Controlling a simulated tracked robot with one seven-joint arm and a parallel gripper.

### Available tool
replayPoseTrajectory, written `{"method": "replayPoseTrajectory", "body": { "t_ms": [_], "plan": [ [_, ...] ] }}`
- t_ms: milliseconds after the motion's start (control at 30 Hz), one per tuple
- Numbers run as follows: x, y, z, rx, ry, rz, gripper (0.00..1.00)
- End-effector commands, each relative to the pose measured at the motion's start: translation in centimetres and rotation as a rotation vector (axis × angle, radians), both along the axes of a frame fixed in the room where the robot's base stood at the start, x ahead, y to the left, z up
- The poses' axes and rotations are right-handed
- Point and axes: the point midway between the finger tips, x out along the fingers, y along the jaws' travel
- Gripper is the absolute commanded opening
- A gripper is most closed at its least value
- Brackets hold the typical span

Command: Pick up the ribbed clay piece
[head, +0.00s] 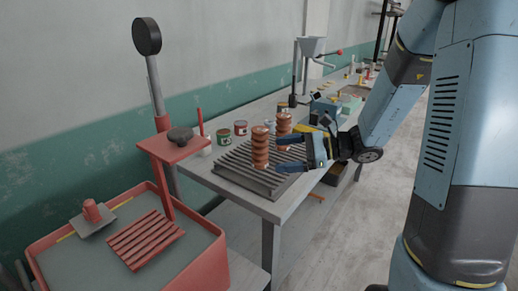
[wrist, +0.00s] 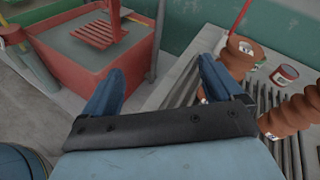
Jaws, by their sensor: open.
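Two similar reddish-brown ribbed clay pieces stand upright on a grey slatted rack (head: 234,171) on the bench. The nearer ribbed clay piece (head: 260,150) is at the rack's middle, and the farther ribbed clay piece (head: 284,124) is behind it to the right. My gripper (head: 280,154) is open, reaching in from the right, with its blue fingers close to both pieces. In the wrist view, my gripper (wrist: 160,72) has nothing between its fingers. One ribbed piece (wrist: 240,54) is just beyond the right finger, partly hidden by it; the other ribbed piece (wrist: 292,114) is farther right, cut by the frame edge.
Tins, including a red-labelled tin (head: 223,136), stand behind the rack. A red cart (head: 215,262) with a slatted red piece (head: 145,240) stands at front left. A red stand (head: 172,150) holds a dark lump. Tools and a hopper (head: 311,46) crowd the bench's far end.

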Motion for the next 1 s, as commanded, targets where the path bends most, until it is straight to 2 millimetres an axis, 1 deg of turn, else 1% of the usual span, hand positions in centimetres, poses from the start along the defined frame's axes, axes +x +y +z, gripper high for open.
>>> {"method": "replayPoseTrajectory", "body": {
  "t_ms": [33, 200, 333, 500, 567, 633, 900, 1000],
  "plan": [
    [1.4, -0.4, -0.9, 0.052, 0.045, -0.053, 0.93],
    [5.3, -1.8, -3.0, 0.204, 0.150, -0.217, 0.93],
    [7.2, -2.9, -4.3, 0.279, 0.200, -0.307, 0.93],
    [8.4, -3.5, -5.1, 0.322, 0.226, -0.361, 0.93],
    [8.7, -3.2, -5.1, 0.326, 0.229, -0.366, 0.93],
    [9.1, -2.5, -5.2, 0.327, 0.230, -0.366, 0.93],
    [11.4, 1.6, -5.1, 0.326, 0.228, -0.365, 0.93],
    [12.1, 2.7, -5.1, 0.325, 0.228, -0.365, 0.93]
  ]
}}
